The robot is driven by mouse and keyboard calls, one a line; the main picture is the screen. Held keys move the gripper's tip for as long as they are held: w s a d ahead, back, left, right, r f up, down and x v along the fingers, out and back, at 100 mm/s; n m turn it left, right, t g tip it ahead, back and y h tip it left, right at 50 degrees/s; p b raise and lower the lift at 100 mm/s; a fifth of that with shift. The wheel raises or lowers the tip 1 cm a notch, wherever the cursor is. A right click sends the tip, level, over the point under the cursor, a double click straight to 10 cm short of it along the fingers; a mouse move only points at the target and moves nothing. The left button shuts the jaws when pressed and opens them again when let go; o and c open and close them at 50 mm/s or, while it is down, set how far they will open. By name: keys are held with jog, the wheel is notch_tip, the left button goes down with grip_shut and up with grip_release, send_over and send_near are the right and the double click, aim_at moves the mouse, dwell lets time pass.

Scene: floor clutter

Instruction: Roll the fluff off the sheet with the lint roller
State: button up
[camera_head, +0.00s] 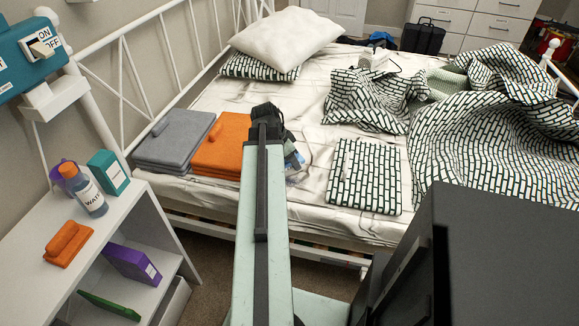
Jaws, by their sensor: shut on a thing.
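The white, wrinkled sheet (308,100) covers the bed and shows bare in the middle and along the front edge. My arm reaches over the bed's front edge, and my gripper (292,158) is at its far end, low over the sheet and just right of the orange towels. It is shut on a small pale bluish thing, most likely the lint roller (297,175). The arm's dark end hides part of it, and I cannot tell whether it touches the sheet. I cannot make out any fluff; some of the sheet is behind my arm.
Folded grey towels (173,140) and orange towels (220,145) lie left of my gripper. A folded patterned cloth (365,178) lies right. A rumpled patterned blanket (490,130) covers the right side; pillows (285,38) are at the back left. A white shelf (135,225) stands left of the bed.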

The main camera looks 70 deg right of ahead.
jog(key=shift+w+d+f, duration=0.1)
jog(key=shift+d, duration=1.45)
jog(key=shift+w+d, duration=0.1)
jog(key=shift+d, duration=1.4)
jog(key=shift+s, duration=0.75)
jog(key=shift+a, duration=1.6)
jog(key=shift+s+a, duration=0.15)
jog(key=shift+a, duration=1.3)
jog(key=shift+s+d+f, duration=0.1)
jog(key=shift+s, duration=0.6)
grip_shut()
jog(key=shift+w+d, duration=0.15)
jog(key=shift+d, duration=2.15)
jog(key=shift+w+d, duration=0.15)
jog(key=shift+d, duration=2.1)
